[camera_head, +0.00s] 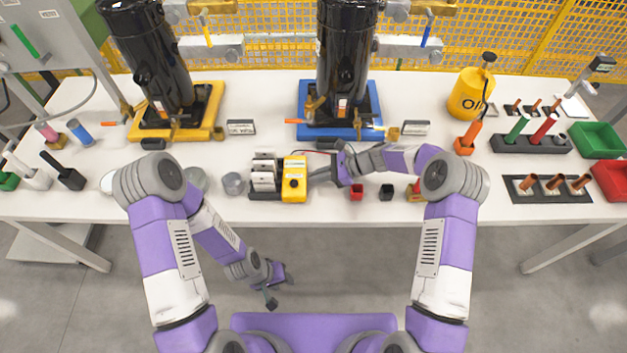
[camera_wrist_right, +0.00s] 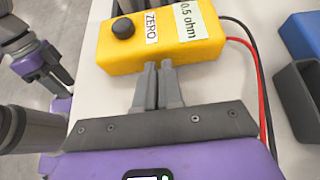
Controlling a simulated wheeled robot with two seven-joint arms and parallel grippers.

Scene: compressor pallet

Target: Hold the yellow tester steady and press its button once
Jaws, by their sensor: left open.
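The yellow tester (camera_head: 294,190) lies on the white table beside a dark rack with white blocks. In the right wrist view the tester (camera_wrist_right: 190,51) shows a round black button (camera_wrist_right: 123,28), a "ZERO" label and a "0.5 ohm" label. My right gripper (camera_head: 314,179) is at the tester's right side in the head view. In the right wrist view its fingers (camera_wrist_right: 158,66) are together with nothing seen between them, their tips at the tester's side edge; contact cannot be told. My left gripper (camera_head: 275,289) is open and empty, low in front of the table edge.
The rack (camera_head: 264,195) stands left of the tester. Red (camera_head: 357,192) and black (camera_head: 386,192) small blocks lie right of it, under my right forearm. Black (camera_wrist_right: 268,110) and red cables run from the tester. Blue (camera_head: 373,98) and yellow (camera_head: 212,100) pallets with black compressors stand behind.

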